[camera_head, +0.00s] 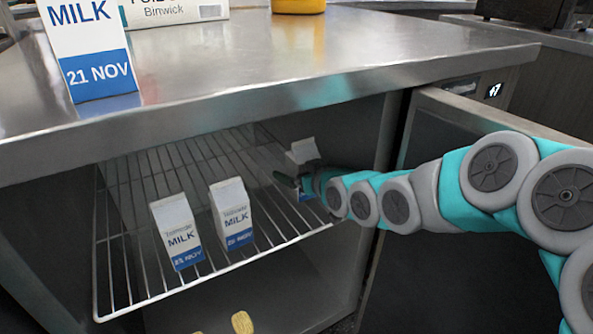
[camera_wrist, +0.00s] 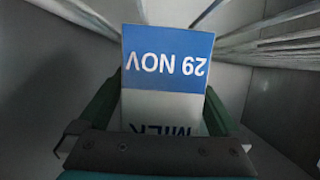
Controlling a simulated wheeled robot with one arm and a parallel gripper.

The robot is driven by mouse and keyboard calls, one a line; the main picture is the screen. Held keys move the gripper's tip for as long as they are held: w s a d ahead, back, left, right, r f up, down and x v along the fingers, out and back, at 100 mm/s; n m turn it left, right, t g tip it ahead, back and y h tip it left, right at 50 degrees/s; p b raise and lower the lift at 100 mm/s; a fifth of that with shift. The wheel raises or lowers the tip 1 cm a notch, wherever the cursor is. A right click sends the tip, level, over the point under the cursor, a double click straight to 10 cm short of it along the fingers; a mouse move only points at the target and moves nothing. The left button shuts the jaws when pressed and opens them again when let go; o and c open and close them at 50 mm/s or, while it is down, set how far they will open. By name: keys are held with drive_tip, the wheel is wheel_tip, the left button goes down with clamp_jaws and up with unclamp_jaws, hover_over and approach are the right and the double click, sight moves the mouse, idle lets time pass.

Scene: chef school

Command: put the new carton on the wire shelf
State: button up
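My gripper (camera_head: 296,184) reaches into the open cabinet at the right rear of the wire shelf (camera_head: 130,222). A white and blue milk carton (camera_wrist: 166,60) marked 29 NOV sits between its fingers (camera_wrist: 162,112), which press against its sides. It appears upside down in the wrist view. In the head view this carton (camera_head: 302,152) is partly hidden by my gripper; I cannot tell whether its base touches the shelf. Two milk cartons stand on the shelf, one at left (camera_head: 176,232) and one near the middle (camera_head: 231,213); the left one reads 21 NOV.
A large milk carton (camera_head: 88,50) marked 21 NOV stands on the steel counter (camera_head: 260,60) above, near a white box (camera_head: 172,12) and a yellow object (camera_head: 298,5). The open door (camera_head: 450,105) is at right, behind my arm. Yellowish items (camera_head: 242,322) lie below the shelf.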

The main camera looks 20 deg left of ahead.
drive_tip(key=shift+d+r, duration=0.1)
drive_tip(key=shift+r, duration=0.1)
drive_tip(key=v, duration=1)
drive_tip(key=shift+s+d+r, duration=0.15)
drive_tip(key=shift+s+d, duration=0.05)
drive_tip(key=shift+d, duration=0.1)
drive_tip(key=shift+s+d+r, duration=0.1)
drive_tip(key=shift+s+d, duration=0.25)
drive_tip(key=shift+s, duration=0.05)
drive_tip(key=shift+d, duration=0.1)
